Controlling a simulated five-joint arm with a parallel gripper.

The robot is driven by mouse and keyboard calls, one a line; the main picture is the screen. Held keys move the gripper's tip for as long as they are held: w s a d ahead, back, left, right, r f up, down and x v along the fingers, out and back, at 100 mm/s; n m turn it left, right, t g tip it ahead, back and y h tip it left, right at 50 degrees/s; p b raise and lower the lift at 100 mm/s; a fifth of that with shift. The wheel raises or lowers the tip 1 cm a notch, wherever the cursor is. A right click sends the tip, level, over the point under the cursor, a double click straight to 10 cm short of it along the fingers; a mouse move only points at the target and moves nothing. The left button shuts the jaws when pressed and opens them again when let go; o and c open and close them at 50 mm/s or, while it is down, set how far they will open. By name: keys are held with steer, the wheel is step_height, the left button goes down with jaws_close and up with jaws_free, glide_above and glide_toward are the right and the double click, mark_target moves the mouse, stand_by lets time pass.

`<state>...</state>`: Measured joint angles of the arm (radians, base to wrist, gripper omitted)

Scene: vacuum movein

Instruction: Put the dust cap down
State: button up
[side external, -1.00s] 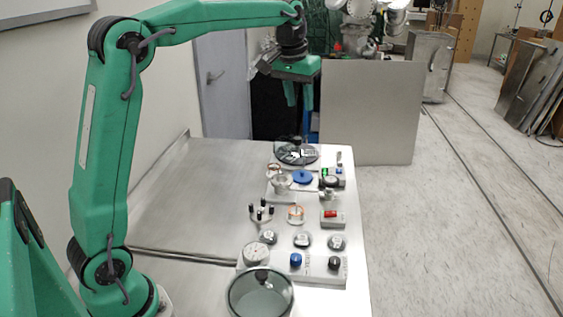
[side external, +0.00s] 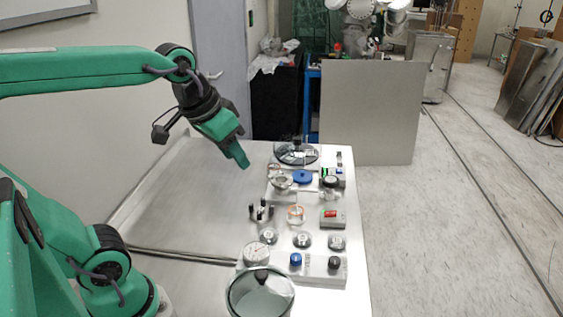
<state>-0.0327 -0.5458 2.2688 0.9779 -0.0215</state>
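A flat blue disc (side external: 302,177), which may be the dust cap, sits on the white fixture panel in the side view, near a metal ring fitting (side external: 280,180). My gripper (side external: 238,157) hangs in the air to the left of the panel, tilted down and to the right, clear of the blue disc. Its green fingers overlap in this view, so I cannot tell whether they are open or shut. No object shows between them.
A glass-lidded pot (side external: 260,296) stands at the front, with a dial gauge (side external: 256,253) behind it. A glass-topped chamber (side external: 297,154) stands at the panel's far end. Knobs and small fittings crowd the panel. The metal table (side external: 190,205) is bare on the left.

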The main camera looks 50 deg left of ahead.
steer(key=s+f, duration=0.4)
steer(key=s, duration=0.1)
steer(key=shift+d+m+t, duration=0.3)
steer(key=shift+d, duration=0.15)
